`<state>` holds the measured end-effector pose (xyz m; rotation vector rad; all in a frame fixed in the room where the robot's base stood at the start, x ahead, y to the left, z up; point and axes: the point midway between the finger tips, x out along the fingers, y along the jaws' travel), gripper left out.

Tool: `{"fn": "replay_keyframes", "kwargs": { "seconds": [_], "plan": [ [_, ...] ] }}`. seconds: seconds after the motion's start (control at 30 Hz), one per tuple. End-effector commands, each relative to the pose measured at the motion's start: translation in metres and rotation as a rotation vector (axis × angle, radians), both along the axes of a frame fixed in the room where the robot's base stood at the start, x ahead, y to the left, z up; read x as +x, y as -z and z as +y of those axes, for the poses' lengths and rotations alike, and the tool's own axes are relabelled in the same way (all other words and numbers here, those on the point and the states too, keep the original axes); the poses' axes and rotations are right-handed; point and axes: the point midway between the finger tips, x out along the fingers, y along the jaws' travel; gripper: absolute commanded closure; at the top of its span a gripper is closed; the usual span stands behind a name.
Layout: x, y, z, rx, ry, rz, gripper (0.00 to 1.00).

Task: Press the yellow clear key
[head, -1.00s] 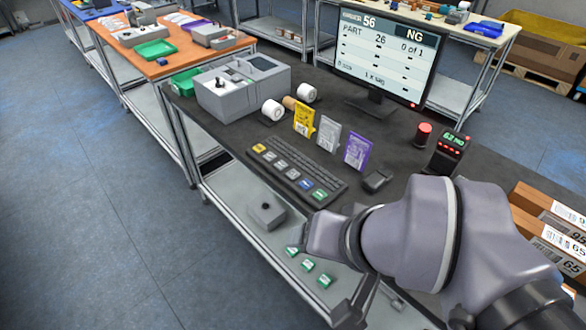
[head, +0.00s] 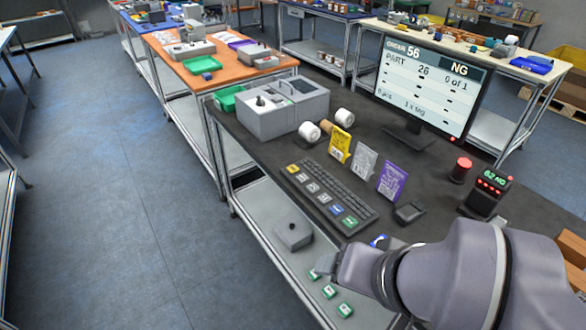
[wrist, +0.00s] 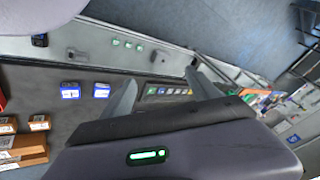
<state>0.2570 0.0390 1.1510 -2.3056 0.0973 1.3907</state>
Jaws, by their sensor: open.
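The yellow key (head: 292,169) is at the far left end of the front row of large keys on the dark keyboard (head: 335,190), which lies on the black bench top. White, blue and green keys follow it in that row. My gripper (wrist: 160,90) shows in the wrist view with its two fingers spread and nothing held between them. Behind the fingers a strip of small coloured keys (wrist: 168,91) is partly visible, too small to pick out the yellow one surely. In the head view my arm is at the lower right, apart from the yellow key; the fingertips are not clear there.
Yellow (head: 340,144), grey (head: 363,160) and purple (head: 391,180) cards stand behind the keyboard. A monitor (head: 428,85) reads NG. A grey box (head: 283,106), white rolls, a red button (head: 461,170) and a small display (head: 487,193) share the bench. Floor at left is clear.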

Motion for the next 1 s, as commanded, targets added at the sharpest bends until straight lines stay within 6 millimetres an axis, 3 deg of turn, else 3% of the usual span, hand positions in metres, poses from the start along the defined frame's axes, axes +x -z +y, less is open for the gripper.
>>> {"fn": "replay_keyframes", "kwargs": {
  "seconds": [0.03,0.33,1.0],
  "plan": [
    [0.0000,0.0000,0.0000,0.000,0.000,0.000,0.42],
    [0.0000,0.0000,0.0000,0.000,0.000,0.000,1.00],
    [0.0000,0.0000,0.0000,0.000,0.000,0.000,1.00]
  ]
}}
